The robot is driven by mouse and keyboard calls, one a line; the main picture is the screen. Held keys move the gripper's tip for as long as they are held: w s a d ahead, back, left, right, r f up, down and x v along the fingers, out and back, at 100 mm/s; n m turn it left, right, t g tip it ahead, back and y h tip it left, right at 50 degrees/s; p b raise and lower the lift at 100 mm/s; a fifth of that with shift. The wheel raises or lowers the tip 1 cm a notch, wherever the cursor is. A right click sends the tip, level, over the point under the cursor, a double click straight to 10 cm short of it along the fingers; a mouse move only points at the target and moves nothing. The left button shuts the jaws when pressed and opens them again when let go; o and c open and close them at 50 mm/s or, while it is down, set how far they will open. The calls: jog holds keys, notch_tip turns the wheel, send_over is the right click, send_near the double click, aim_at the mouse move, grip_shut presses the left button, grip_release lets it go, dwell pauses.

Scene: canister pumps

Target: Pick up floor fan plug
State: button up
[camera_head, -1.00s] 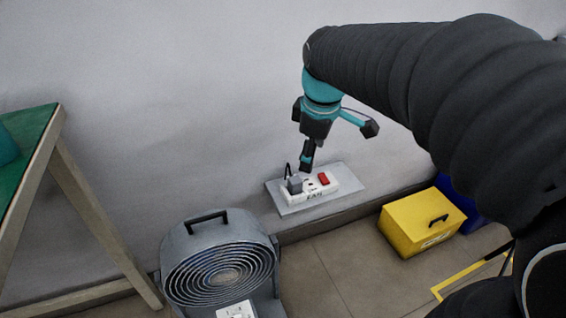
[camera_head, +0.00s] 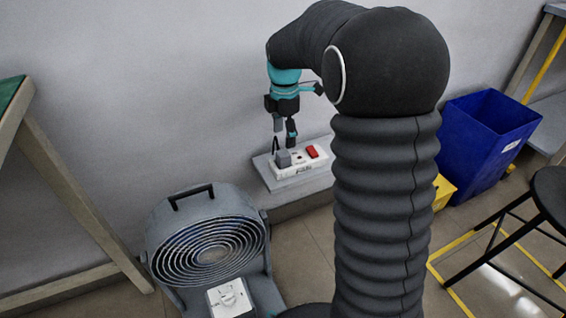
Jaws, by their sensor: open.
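A grey plug (camera_head: 284,158) with a short black cord sits upright in the left part of a white power strip (camera_head: 305,167). The strip has a red switch (camera_head: 312,151) at its right end and a small dark label on its front. My gripper (camera_head: 284,138) is open, pointing down, with its two fingers apart just above the plug. I cannot tell whether the fingertips touch it. The grey floor fan (camera_head: 210,250) stands at the lower left, apart from the strip, with a white panel (camera_head: 230,298) on its base.
The strip lies on a grey ledge plate (camera_head: 262,170) against the wall. A blue bin (camera_head: 487,140), a partly hidden yellow box (camera_head: 442,192) and a black stool (camera_head: 550,195) stand at the right. A green-topped table (camera_head: 12,90) is at the left. My arm hides the middle right.

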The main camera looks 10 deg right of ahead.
aim_at(283, 153)
jog(key=f, duration=0.4)
jog(key=f+b, duration=0.1)
jog(key=f, duration=0.3)
jog(key=shift+w+a+f+b, duration=0.1)
jog(key=shift+w+b, duration=0.1)
jog(key=shift+b, duration=0.1)
jog(key=c, duration=1.2)
